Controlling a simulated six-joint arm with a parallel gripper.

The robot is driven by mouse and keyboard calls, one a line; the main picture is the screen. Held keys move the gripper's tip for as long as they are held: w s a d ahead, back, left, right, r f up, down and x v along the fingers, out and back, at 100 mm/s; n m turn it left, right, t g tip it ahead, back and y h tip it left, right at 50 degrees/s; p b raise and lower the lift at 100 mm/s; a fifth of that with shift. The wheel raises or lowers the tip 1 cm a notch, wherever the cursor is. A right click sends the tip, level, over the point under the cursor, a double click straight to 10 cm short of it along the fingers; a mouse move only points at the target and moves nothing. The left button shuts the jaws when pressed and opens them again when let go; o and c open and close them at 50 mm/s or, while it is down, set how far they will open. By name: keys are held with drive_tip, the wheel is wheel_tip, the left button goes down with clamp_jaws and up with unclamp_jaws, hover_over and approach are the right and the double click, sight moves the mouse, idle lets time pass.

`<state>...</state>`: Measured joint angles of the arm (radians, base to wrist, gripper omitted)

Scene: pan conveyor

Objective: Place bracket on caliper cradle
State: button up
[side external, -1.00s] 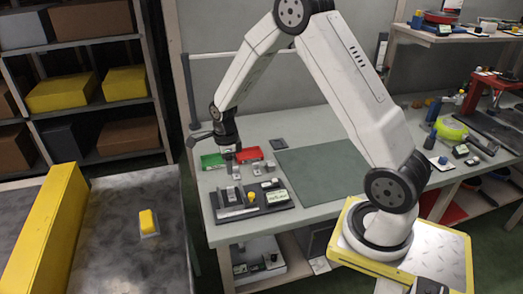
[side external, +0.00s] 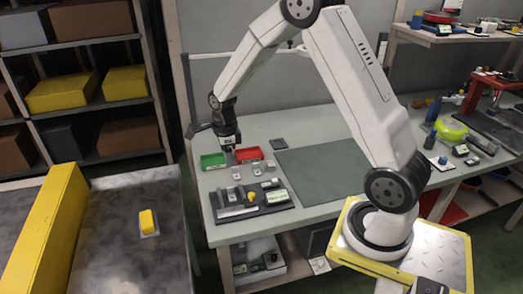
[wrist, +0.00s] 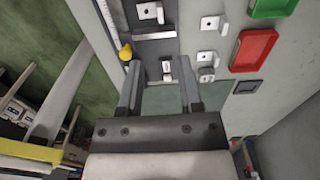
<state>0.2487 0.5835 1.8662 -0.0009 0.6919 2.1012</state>
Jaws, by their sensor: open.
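The caliper station is a dark base (side external: 262,207) with a yellow knob (side external: 250,197) and a green-lit display (side external: 278,196), at the bench's near left. A light grey bracket-like piece (wrist: 150,12) is at its cradle end; exact seating is too small to tell. Other small grey brackets lie on the bench behind the base, in the wrist view one high (wrist: 209,23) and two close together lower (wrist: 207,59). My gripper (wrist: 160,85) is open and empty above the bench. A small light block on a dark pad (wrist: 167,69) shows between its fingers, below them.
A green bin (side external: 213,161) and a red bin (side external: 248,154) stand behind the brackets. A dark green mat (side external: 320,170) lies clear to the right. A small dark square plate (side external: 279,144) lies at the back. A yellow-topped item (side external: 148,222) rests on the grey conveyor at left.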

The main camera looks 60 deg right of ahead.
drive_tip(key=s+a+r+n+t, duration=0.1)
drive_tip(key=s+a+n, duration=0.4)
drive_tip(key=n, duration=0.8)
drive_tip(key=s+a+r+n+t, duration=0.1)
drive_tip(key=s+a+r+n, duration=0.2)
drive_tip(key=s+n, duration=0.6)
drive_tip(key=a+n, duration=0.2)
drive_tip(key=n, duration=0.3)
drive_tip(key=shift+s+a+r+t, duration=0.25)
drive_tip(key=shift+a+r+t, duration=0.05)
drive_tip(key=shift+a+r, duration=0.1)
